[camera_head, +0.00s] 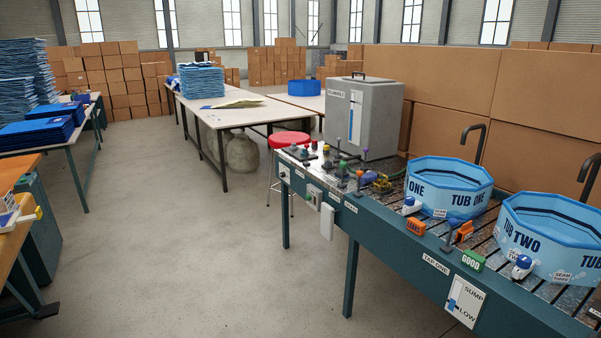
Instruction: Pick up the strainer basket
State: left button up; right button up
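I cannot pick out a strainer basket for certain in the head view. Several small colored fittings and valves (345,168) stand on the left part of the wet bench (402,237), too small to tell apart. A purple and yellow fitting (380,184) sits among them, left of the tubs. Neither of my grippers is in view.
Two blue tubs, tub one (448,187) and tub two (553,240), stand on the bench's slatted top. A grey box (362,117) stands behind the fittings. A red stool (287,139) is beyond the bench. The concrete floor (190,260) is clear at center left.

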aim_at(382, 182)
jog(key=i+z, duration=0.15)
jog(key=i, duration=0.45)
jog(key=i+j+z, duration=0.2)
jog(key=i, duration=0.35)
jog(key=i+j+z, duration=0.15)
jog(key=i, duration=0.4)
jog(key=j, duration=0.05)
